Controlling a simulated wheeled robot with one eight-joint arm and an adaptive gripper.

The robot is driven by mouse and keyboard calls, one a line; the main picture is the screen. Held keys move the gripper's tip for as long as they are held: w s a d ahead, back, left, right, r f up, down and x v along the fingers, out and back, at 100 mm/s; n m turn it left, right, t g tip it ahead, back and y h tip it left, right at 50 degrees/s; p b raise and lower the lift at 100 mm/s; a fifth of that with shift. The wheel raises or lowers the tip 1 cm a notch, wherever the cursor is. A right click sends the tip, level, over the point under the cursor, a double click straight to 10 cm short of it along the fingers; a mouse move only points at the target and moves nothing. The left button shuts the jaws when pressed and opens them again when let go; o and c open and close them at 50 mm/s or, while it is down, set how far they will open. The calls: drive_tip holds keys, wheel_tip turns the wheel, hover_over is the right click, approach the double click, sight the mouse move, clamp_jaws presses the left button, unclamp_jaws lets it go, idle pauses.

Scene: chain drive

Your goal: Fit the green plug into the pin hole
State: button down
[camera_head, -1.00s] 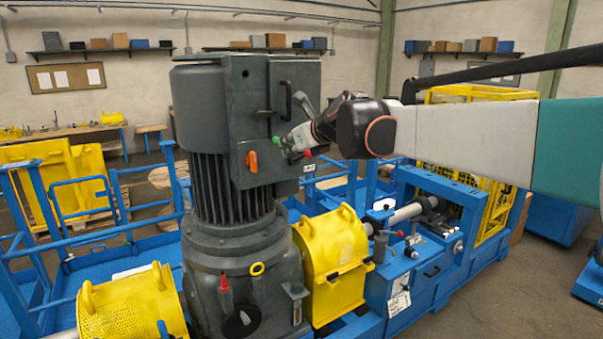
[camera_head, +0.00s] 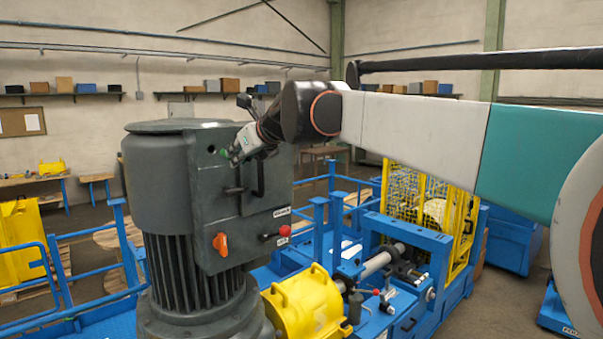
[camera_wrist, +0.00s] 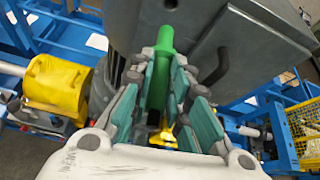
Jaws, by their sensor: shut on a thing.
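The green plug (camera_head: 224,153) shows small in the head view, at the tip of my gripper (camera_head: 234,155). In the wrist view the plug (camera_wrist: 160,72) is a long green pin with a rounded far end, lying lengthwise between the pads of my gripper (camera_wrist: 164,62), which is shut on it. The pin hole (camera_head: 211,150) appears as a small dark round opening high on the grey box's front face. The plug is just right of the hole in the head view; whether they touch cannot be told.
A dark bar handle (camera_head: 258,176) stands out from the grey box (camera_head: 209,190), right of and below the hole. An orange switch (camera_head: 220,244) and a red button (camera_head: 284,231) sit lower. A yellow guard (camera_head: 305,305) and blue frame (camera_head: 410,228) lie below.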

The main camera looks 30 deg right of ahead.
drive_tip(key=shift+w+a+p, duration=0.1)
drive_tip(key=shift+w+a, duration=0.15)
drive_tip(key=shift+w, duration=0.7)
drive_tip(key=shift+w+a+p, duration=0.15)
drive_tip(key=shift+w+a, duration=0.1)
drive_tip(key=shift+w, duration=0.65)
drive_tip(key=shift+w+a+p, duration=0.1)
drive_tip(key=shift+w+a, duration=0.15)
drive_tip(key=shift+w, duration=0.7)
drive_tip(key=shift+w+a+p, duration=0.25)
drive_tip(key=shift+w, duration=0.75)
drive_tip(key=shift+w+a+p, duration=0.2)
drive_tip(key=shift+w+a, duration=0.05)
drive_tip(key=shift+w, duration=0.7)
drive_tip(key=shift+w+a+p, duration=0.25)
drive_tip(key=shift+w, duration=0.75)
drive_tip(key=c, duration=1.4)
unclamp_jaws()
drive_tip(key=shift+c, duration=0.2)
wheel_tip(320, 180, up, 5)
hover_over(236, 154)
drive_tip(key=shift+s+r, duration=0.1)
drive_tip(key=shift+r, duration=0.05)
